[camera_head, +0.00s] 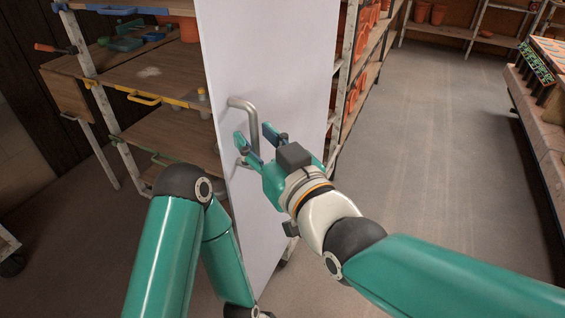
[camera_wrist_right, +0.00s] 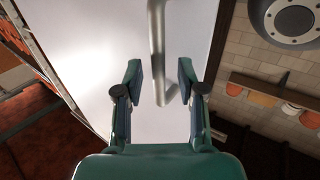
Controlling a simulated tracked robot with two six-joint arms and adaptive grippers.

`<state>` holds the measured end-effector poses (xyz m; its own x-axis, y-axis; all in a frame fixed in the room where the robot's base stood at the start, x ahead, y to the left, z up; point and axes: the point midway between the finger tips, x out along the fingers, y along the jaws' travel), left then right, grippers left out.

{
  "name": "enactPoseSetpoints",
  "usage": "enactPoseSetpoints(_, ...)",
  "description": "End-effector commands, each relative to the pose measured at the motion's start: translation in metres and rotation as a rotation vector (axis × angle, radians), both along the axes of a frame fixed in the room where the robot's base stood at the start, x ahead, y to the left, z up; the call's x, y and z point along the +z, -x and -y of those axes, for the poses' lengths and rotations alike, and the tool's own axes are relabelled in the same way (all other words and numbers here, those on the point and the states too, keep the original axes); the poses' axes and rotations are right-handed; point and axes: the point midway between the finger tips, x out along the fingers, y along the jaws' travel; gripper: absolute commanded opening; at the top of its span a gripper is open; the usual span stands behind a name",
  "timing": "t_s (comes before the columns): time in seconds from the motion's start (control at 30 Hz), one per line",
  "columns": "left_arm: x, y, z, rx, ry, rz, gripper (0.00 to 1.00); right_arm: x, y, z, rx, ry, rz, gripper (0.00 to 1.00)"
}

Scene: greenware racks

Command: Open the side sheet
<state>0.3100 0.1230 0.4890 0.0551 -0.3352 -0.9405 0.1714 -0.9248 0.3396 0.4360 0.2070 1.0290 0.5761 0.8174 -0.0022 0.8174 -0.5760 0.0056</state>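The side sheet (camera_head: 285,60) is a tall white panel standing upright at the middle of the head view, and it fills the middle of the wrist view (camera_wrist_right: 95,50). A grey metal bar handle (camera_head: 248,112) is fixed to its face; it also shows in the right wrist view (camera_wrist_right: 157,40). My right gripper (camera_head: 256,138) is open at the handle's lower part. In the wrist view its fingers (camera_wrist_right: 161,82) stand on either side of the bar, with gaps visible. My left gripper is out of the head view; only its arm shows at the lower left.
A wooden-shelved rack (camera_head: 150,95) with a yellow handle (camera_head: 145,99) and tools stands left of the sheet. Shelves with orange pots (camera_head: 364,35) stand behind it on the right. A bench (camera_head: 548,130) lines the right edge. The floor (camera_head: 430,120) between is clear.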

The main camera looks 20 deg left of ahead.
Motion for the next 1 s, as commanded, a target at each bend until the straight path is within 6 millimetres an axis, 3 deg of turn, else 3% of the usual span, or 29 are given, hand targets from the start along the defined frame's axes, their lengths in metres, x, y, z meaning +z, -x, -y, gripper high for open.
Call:
enactPoseSetpoints(0.3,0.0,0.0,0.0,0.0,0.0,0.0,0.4,0.001,0.036,0.053,-0.002,-0.004,0.0,0.39)
enactPoseSetpoints(0.5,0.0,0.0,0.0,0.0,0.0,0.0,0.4,0.0,0.053,0.077,-0.002,-0.002,0.001,0.39)
enactPoseSetpoints(1.0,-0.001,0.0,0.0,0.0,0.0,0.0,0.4,-0.001,0.059,0.086,-0.004,-0.001,-0.001,0.39)
